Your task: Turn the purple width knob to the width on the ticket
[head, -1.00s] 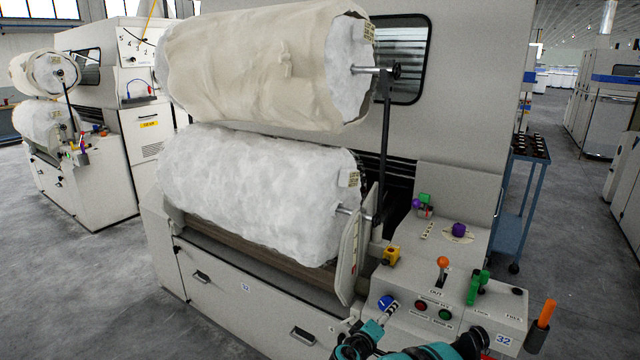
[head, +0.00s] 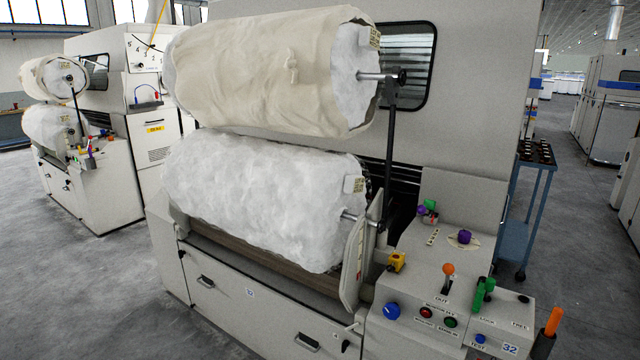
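The purple width knob (head: 465,237) stands on a pale round dial plate on the sloped control panel (head: 405,290) at the lower right. The dial's markings are too small to read. A smaller purple part (head: 421,210) sits beside green and red parts further back on the panel. Small paper tags show on the wrapped upper roll (head: 270,70) and on the white lower roll (head: 265,195); their print is not legible. I cannot tell which is the ticket. Neither of my grippers is in view.
The panel also carries a blue knob (head: 391,311), a yellow part (head: 396,261), an orange-topped lever (head: 448,269), green levers (head: 483,293) and red and green buttons. An orange handle (head: 553,321) stands at the right. A blue trolley (head: 515,215) is behind; grey floor lies left.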

